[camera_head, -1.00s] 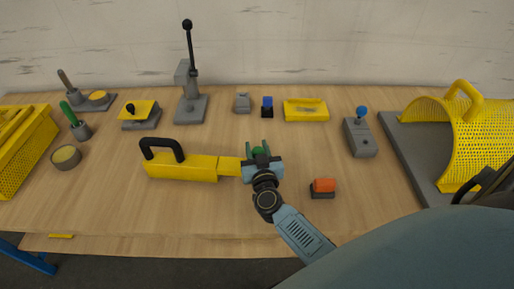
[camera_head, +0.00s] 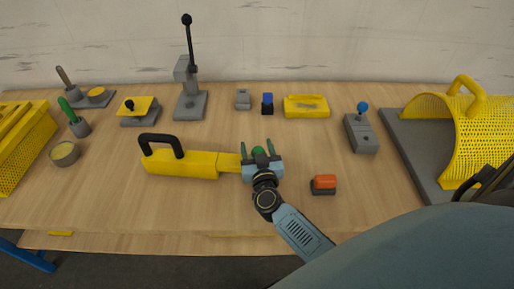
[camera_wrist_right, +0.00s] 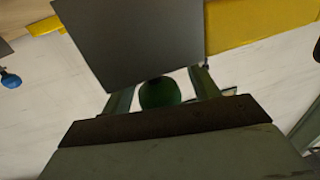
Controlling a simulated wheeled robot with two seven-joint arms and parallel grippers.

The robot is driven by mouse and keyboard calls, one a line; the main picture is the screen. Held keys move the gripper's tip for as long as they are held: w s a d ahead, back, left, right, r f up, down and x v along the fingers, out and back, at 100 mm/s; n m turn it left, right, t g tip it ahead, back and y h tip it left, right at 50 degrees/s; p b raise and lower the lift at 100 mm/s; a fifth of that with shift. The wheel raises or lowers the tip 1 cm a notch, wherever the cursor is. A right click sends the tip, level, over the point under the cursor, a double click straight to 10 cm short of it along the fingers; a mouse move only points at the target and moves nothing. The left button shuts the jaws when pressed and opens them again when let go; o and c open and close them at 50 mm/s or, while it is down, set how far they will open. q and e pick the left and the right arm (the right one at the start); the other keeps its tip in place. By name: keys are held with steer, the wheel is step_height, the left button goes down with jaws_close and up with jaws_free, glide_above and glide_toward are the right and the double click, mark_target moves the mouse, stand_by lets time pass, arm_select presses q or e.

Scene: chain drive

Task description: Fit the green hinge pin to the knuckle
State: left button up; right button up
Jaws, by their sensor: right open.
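A green rounded knob (camera_head: 258,151), probably the head of the hinge pin, sits at the right end of the yellow block (camera_head: 185,164) with the black handle. My right gripper (camera_head: 260,148) is open, with one finger on each side of the knob. In the right wrist view the green knob (camera_wrist_right: 160,92) lies between the open fingers (camera_wrist_right: 162,88), and I cannot tell whether they touch it. A grey plate (camera_wrist_right: 140,40) hides what is beyond it there. I cannot make out the knuckle or the pin's shaft. My left gripper is not in view.
An orange-topped block (camera_head: 323,184) stands close to the right of my gripper. A grey box with a blue-knobbed lever (camera_head: 360,133) and a yellow mesh guard (camera_head: 480,135) are further right. A green-handled tool (camera_head: 68,110) stands far left.

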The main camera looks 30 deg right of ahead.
steer(key=shift+s, duration=0.1)
steer(key=p+v, duration=0.1)
steer(key=v, duration=1.2)
steer(key=shift+a, duration=0.1)
